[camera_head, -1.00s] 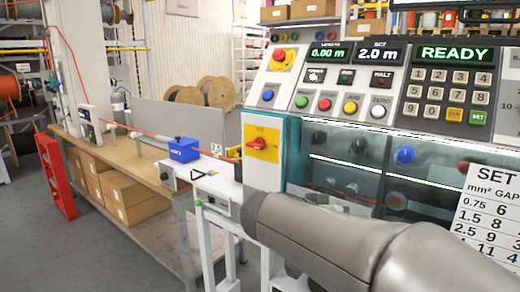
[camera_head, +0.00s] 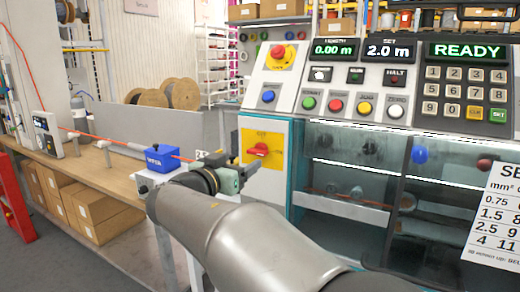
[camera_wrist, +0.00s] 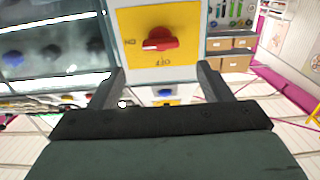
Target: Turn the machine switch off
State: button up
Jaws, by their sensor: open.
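The machine switch is a red rotary knob (camera_head: 257,149) on a yellow plate (camera_head: 274,177) on the machine's white left front panel. In the wrist view the red knob (camera_wrist: 165,44) lies level, its narrow end toward the "ON" mark at left. The "OFF" mark is below it, and both labels appear upside down. I see no contact.
The green READY display (camera_head: 466,50) is lit above the keypad. A red emergency button (camera_head: 278,52) on a yellow base is above the switch. A blue box (camera_head: 162,158) with the orange cable stands on the bench at left, close to my arm.

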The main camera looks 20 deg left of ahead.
aim_at(255, 152)
jog(key=w, duration=0.2)
jog(key=w+d+p, duration=0.1)
jog(key=w, duration=0.5)
jog(key=shift+w+d+p, duration=0.15)
jog(key=shift+d+p, duration=0.1)
jog(key=shift+p, duration=0.1)
jog(key=c, duration=1)
